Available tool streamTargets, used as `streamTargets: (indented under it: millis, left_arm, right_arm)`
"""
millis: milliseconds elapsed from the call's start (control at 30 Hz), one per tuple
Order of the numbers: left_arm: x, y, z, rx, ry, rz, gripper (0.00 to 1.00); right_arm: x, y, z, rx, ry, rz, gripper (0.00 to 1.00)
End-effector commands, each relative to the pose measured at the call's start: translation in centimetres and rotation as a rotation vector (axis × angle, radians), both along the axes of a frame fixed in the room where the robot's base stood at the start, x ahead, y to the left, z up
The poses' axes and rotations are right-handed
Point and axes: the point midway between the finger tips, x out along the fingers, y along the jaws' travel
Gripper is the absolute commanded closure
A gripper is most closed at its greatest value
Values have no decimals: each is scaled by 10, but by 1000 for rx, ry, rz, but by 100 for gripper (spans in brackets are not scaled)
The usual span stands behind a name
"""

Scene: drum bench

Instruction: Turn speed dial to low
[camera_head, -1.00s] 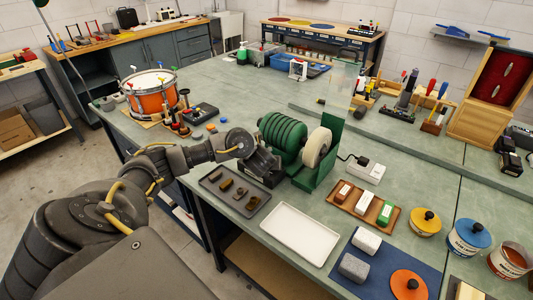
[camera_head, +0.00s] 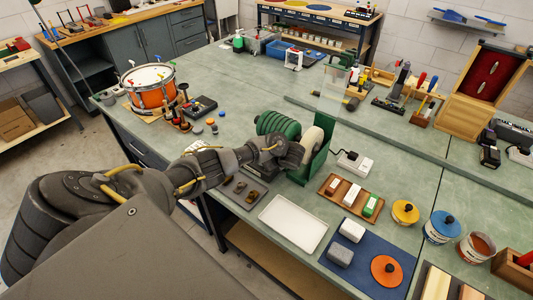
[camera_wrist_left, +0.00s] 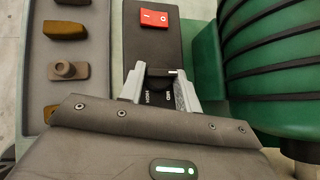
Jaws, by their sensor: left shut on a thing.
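The speed dial (camera_wrist_left: 159,82) is a dark knob on the black control box of the green machine (camera_head: 280,124). In the left wrist view it sits between the two pale fingers of my left gripper (camera_wrist_left: 158,90), which is shut on it. Small white lettering shows on the black face beside it, too small to read surely. The dial's pointer is hidden. In the head view my left gripper (camera_head: 292,156) is at the front of the machine, and its hand covers the dial. My right gripper is not in view.
A red rocker switch (camera_wrist_left: 154,16) is on the same box, just beyond the fingers. A grey tray (camera_head: 226,194) with small brown pieces lies beside the machine. An empty white tray (camera_head: 292,224) and a wooden tray of blocks (camera_head: 330,187) are nearby.

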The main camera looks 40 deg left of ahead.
Motion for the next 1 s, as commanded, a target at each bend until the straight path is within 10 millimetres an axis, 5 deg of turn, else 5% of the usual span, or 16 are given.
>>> streamTargets:
  millis: [667,700,800,1000]
  left_arm:
    - [0,0,-2,-1,0,68,90]
    - [0,0,-2,0,1,67,66]
    - [0,0,-1,0,1,67,53]
    - [0,0,-1,0,1,66,47]
  right_arm:
    - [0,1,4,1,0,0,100]
    - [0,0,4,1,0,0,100]
    - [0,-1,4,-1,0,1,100]
    - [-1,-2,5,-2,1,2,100]
